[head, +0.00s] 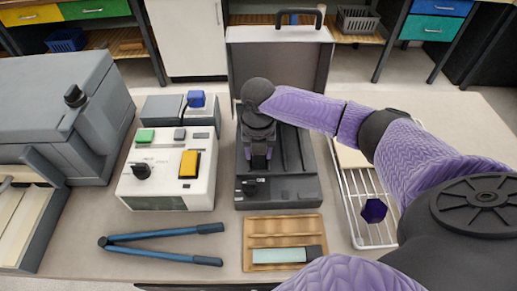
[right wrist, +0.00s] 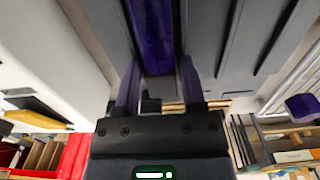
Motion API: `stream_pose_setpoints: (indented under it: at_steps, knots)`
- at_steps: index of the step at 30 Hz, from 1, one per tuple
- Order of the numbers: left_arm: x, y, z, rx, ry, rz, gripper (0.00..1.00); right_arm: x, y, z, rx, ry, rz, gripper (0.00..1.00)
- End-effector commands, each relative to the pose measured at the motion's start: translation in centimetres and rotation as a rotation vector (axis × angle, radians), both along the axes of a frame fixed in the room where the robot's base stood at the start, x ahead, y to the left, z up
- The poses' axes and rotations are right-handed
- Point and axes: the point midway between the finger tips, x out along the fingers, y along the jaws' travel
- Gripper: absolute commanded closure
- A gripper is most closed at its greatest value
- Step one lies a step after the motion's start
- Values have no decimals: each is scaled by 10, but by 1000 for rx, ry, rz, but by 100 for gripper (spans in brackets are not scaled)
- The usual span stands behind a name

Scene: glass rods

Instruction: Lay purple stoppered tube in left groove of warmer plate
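The warmer plate (head: 305,185) is a dark grey block with long grooves, its lid (head: 305,55) standing open behind it. My right gripper (head: 258,162) points down over the left part of the plate. My left gripper is not in view.
A white control box (head: 165,185) stands left of the plate. A wooden grooved tray (head: 285,225) holding a pale green tube (head: 283,255) and blue-handled tongs (head: 165,237) lie in front. A wire rack (head: 365,235) with a dark purple faceted piece (head: 374,210) is at right.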

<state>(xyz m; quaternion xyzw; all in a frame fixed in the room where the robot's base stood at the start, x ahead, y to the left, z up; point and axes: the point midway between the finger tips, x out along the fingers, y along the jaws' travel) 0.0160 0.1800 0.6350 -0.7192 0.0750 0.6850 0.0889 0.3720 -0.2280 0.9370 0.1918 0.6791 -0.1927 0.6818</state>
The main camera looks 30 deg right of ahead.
Motion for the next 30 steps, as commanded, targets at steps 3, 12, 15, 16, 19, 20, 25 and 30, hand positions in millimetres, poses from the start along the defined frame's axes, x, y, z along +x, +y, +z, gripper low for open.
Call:
stream_pose_setpoints:
  at_steps: [3, 12, 15, 16, 19, 20, 25, 30]
  knots:
    - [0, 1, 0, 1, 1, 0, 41, 0, 0, 0, 0, 0, 0, 20]
    - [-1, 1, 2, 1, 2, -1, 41, 0, 0, 6, -1, -1, 0, 17]
    - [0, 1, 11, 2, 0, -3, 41, 1, 0, 29, 0, -4, 0, 17]
    - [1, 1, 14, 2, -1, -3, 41, 1, 0, 38, 1, -5, 1, 17]
    - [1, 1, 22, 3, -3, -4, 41, 1, 0, 65, -1, -5, 0, 17]
    - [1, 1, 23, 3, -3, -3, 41, 1, 0, 71, 0, -4, 0, 17]
    - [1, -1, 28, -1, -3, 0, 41, 0, 0, 96, 0, -1, 1, 17]
    - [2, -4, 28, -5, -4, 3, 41, 0, 0, 100, 0, 0, 0, 17]
